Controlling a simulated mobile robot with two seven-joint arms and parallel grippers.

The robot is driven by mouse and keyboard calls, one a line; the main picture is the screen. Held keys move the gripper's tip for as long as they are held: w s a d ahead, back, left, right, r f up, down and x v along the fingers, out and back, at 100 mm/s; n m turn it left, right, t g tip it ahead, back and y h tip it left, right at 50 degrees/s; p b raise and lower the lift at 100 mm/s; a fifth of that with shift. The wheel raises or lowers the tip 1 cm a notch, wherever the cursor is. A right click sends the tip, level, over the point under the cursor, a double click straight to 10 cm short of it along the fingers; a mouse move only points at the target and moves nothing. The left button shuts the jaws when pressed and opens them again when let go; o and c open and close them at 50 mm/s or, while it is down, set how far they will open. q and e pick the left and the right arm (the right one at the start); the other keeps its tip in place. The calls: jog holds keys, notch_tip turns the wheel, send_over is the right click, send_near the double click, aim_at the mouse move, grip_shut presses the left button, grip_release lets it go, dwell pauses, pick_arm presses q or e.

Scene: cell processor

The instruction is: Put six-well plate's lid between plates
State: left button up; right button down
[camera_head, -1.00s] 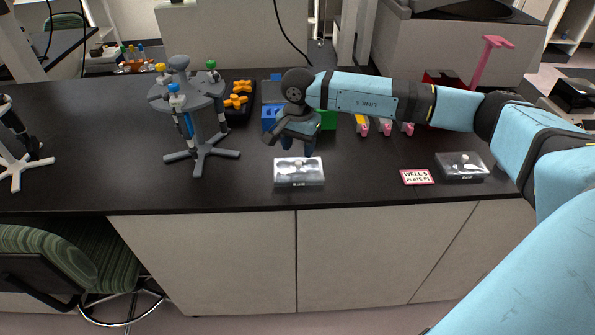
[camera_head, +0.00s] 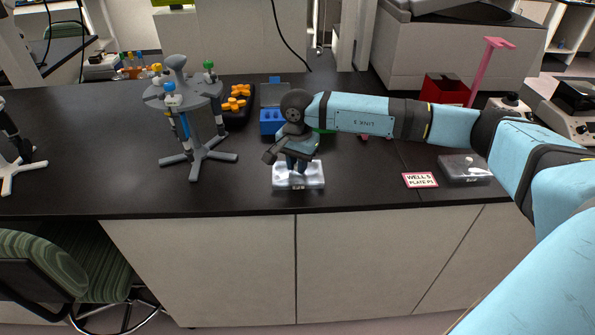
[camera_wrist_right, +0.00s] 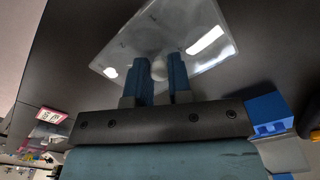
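A clear six-well plate (camera_head: 312,184) with a transparent lid stands near the front edge of the black bench. In the right wrist view the clear lid (camera_wrist_right: 205,25) has a small white knob (camera_wrist_right: 158,68). My right gripper (camera_head: 294,168) points down over this plate. In the right wrist view its two blue fingers (camera_wrist_right: 161,75) are apart, with the knob between their tips; firm contact cannot be told. A second clear plate (camera_head: 465,175) with a white knob stands further right. My left gripper is not in view.
A red-edged card reading "WELL 5 PLATE P1" (camera_head: 420,180) lies left of the second plate. Bare bench lies between the first plate and the card. A grey pipette stand (camera_head: 198,160) is to the left. A blue box (camera_head: 271,122) stands behind.

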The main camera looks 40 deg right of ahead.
jog(key=shift+r, duration=0.45)
dwell(0.3)
jog(key=shift+r+p, duration=0.5)
jog(key=shift+r, duration=0.35)
